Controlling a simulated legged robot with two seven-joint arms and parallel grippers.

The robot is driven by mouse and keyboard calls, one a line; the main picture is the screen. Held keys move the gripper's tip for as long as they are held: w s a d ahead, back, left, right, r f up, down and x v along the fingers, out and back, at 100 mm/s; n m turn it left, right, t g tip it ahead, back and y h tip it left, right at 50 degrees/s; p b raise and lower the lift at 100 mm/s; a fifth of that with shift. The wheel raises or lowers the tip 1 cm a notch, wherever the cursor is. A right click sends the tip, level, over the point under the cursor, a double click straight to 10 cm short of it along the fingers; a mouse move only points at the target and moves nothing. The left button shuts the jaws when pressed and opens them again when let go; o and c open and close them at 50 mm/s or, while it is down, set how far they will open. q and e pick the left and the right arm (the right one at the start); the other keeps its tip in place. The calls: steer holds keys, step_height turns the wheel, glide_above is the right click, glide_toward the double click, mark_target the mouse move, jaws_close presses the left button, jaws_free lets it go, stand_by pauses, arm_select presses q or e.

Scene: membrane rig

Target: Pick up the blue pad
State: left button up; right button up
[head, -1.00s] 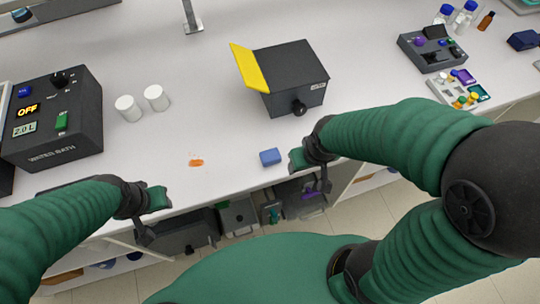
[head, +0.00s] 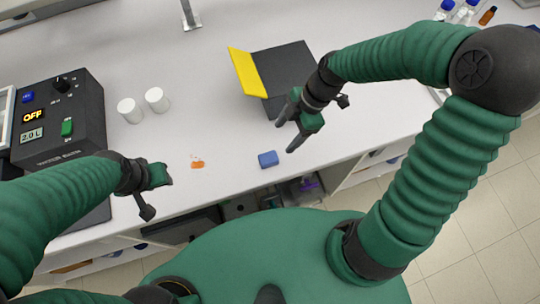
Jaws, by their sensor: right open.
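The blue pad (head: 268,159) is a small blue block lying on the white bench (head: 215,125) near its front edge. My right gripper (head: 284,138) is open and empty, above and just beyond the pad, with its fingers pointing down and left. It looks apart from the pad. My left gripper (head: 158,177) is at the front edge of the bench, left of the pad and well away from it. Whether its jaws are open does not show clearly.
A dark box with a yellow flap (head: 247,72) stands behind the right gripper, partly hidden by it. An orange scrap (head: 197,163) lies left of the pad. Two white cylinders (head: 143,105) and a dark control unit (head: 58,118) stand farther left. The bench around the pad is clear.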

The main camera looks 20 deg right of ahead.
glide_above(270, 157)
steer(key=d, duration=0.1)
steer(key=f, duration=0.7)
steer(key=shift+w+d+f, duration=0.15)
steer(key=shift+w+d, duration=0.05)
steer(key=shift+w, duration=0.2)
steer(key=shift+f, duration=0.3)
steer(key=f, duration=0.2)
steer(key=s+f, duration=0.1)
steer(key=shift+a+f, duration=0.35)
steer(key=shift+f, duration=0.05)
steer(key=shift+a+f, duration=0.15)
steer(key=shift+f, duration=0.15)
steer(key=shift+w+a, duration=0.2)
steer(key=shift+a, duration=0.15)
steer(key=c, duration=0.4)
arm_select(q)
steer(key=shift+w+a+f, duration=0.15)
steer(key=shift+a+f, duration=0.05)
steer(key=shift+f, duration=0.05)
arm_select(e)
steer(key=shift+s+d, duration=0.1)
steer(key=shift+d, duration=0.15)
jaws_close()
